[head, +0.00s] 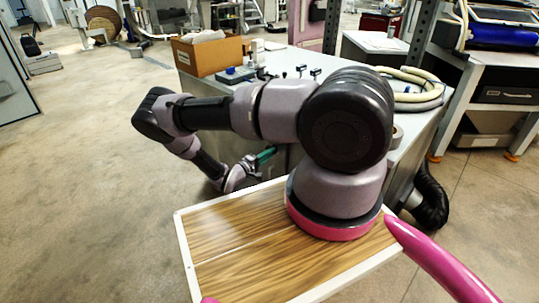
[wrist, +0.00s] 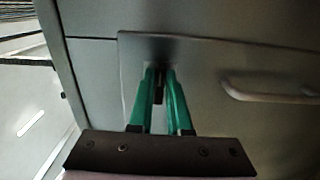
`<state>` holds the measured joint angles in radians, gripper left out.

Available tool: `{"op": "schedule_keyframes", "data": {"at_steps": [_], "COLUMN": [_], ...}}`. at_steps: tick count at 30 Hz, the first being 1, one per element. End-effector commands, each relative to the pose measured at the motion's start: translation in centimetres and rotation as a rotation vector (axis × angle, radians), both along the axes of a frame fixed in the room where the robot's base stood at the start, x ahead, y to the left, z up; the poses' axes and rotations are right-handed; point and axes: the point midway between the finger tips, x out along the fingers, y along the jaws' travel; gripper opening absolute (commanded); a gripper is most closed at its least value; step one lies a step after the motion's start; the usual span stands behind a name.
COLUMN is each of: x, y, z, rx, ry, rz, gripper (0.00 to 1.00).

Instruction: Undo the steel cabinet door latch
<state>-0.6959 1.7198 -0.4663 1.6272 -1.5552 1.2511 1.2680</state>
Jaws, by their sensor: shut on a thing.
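The grey steel cabinet door (wrist: 205,75) fills much of the wrist view. The latch (wrist: 158,86) is a small dark piece near the door's edge, mostly hidden between the green fingers of my gripper (wrist: 160,76). The fingers are close together around it, with their tips at the door face. In the head view my gripper (head: 265,155) shows as a bit of green low beside the cabinet, and the latch cannot be made out there.
A pale bar handle (wrist: 268,91) sits on the door to the right of my fingers. The bench top above carries a cardboard box (head: 208,54), small fittings and a coiled hose (head: 418,92). Open concrete floor lies to the left.

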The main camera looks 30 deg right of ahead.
Motion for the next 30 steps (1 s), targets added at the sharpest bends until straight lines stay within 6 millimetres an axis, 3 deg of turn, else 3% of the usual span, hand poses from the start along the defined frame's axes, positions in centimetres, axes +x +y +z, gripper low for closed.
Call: {"op": "schedule_keyframes", "data": {"at_steps": [5, 6, 8, 9, 20, 30], "x": [-0.1, -0.1, -0.1, -0.1, -0.1, -2.2], "y": [0.0, 0.0, 0.0, 0.0, 0.5, 6.3], "z": [-0.1, -0.1, -0.1, -0.1, 0.0, -0.1], "rx": [0.002, 0.002, 0.002, 0.001, 0.001, 0.002], "ry": [0.001, 0.001, 0.002, 0.001, 0.000, 0.001], "rz": [-0.001, -0.001, -0.001, -0.001, 0.001, 0.004], "gripper": [0.00, 0.20, 0.43, 0.46, 0.46, 0.46]}}
